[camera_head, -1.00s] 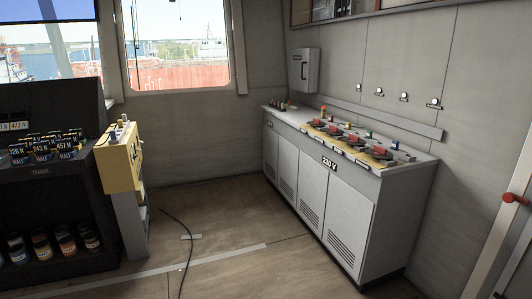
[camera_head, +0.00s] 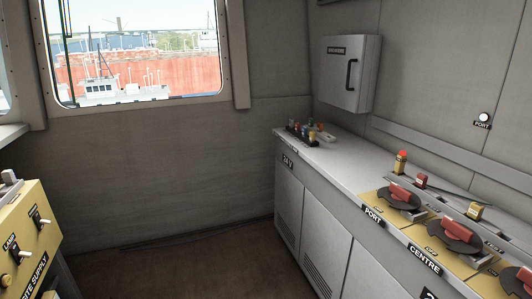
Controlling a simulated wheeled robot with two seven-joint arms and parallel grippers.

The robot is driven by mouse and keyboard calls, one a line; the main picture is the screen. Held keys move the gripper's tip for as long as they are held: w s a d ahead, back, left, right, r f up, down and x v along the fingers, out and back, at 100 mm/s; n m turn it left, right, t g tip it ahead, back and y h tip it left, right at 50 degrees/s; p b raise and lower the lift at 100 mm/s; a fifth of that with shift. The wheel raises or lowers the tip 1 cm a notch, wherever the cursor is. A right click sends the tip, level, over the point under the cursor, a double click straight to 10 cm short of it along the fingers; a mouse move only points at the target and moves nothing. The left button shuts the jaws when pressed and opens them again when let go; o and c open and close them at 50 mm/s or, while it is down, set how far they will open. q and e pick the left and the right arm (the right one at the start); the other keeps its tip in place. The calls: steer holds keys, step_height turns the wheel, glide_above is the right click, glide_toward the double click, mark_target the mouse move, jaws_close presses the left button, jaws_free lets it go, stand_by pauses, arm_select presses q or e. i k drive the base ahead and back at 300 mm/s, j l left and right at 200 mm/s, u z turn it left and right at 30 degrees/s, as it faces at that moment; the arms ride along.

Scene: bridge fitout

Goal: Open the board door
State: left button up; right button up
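The board door (camera_head: 346,75) is the front of a grey wall box near the corner, above the far end of the counter. It looks shut. A dark vertical handle (camera_head: 351,74) sits on its right side, and a small dark label is at its top. Neither of my grippers shows in the head view.
A grey counter (camera_head: 308,153) runs along the right wall, with red rotary switches (camera_head: 401,195) on yellow plates and small coloured items at its far end. A yellow supply box (camera_head: 30,241) stands at lower left. The brown floor (camera_head: 190,272) between them looks clear.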

mark_target(341, 59)
steer(key=i+z, duration=0.1)
steer(key=i, duration=0.75)
steer(key=i+j, duration=0.15)
steer(key=i, duration=0.7)
steer(key=i+j+z, duration=0.15)
steer(key=i, duration=0.7)
